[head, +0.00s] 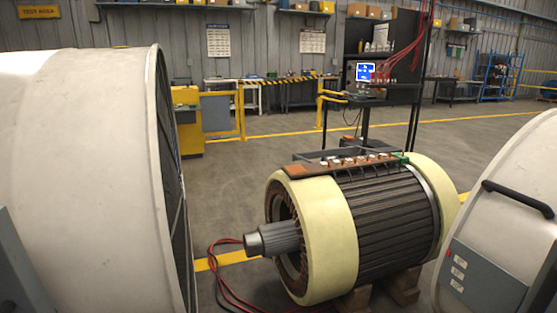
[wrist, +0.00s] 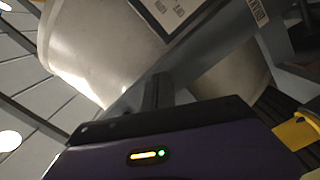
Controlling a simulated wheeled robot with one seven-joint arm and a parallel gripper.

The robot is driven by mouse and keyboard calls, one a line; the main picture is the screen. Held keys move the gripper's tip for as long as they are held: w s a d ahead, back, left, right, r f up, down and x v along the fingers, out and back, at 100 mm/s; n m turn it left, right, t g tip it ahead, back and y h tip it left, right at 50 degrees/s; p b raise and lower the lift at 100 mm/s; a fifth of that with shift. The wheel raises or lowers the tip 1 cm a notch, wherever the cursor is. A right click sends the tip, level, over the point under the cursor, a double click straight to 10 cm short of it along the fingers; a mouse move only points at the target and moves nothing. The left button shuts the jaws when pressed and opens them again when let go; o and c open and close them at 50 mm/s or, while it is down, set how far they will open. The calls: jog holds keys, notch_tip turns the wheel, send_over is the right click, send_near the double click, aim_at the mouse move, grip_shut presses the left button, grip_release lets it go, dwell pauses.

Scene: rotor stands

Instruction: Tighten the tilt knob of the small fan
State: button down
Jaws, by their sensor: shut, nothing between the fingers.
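In the head view a large white round housing (head: 80,150), with a dark grille on its right-facing side, fills the left. A second white housing (head: 520,180) with a black handle and a grey labelled box (head: 485,280) is cut off at the right edge. I cannot tell which one is the small fan, and no tilt knob can be made out. In the wrist view my gripper (wrist: 157,90) is shut and empty, its dark fingers in front of a grey bar. A pale curved housing (wrist: 105,45) with a framed label shows beyond; contact cannot be judged.
A large motor with cream end rings and a dark ribbed body (head: 390,215) stands on blocks between the housings. Red cables (head: 225,280) lie on the floor at its left. A yellow barrier (head: 240,115) and benches stand behind; open floor lies between.

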jog(key=shift+w+a+b, duration=0.25)
jog(key=shift+w+b, duration=0.15)
dwell(0.3)
jog(key=shift+f, duration=0.15)
jog(key=v, duration=0.6)
jog(key=shift+s+d+f, duration=0.15)
jog(key=shift+s+f, duration=0.2)
jog(key=shift+d+r, duration=0.1)
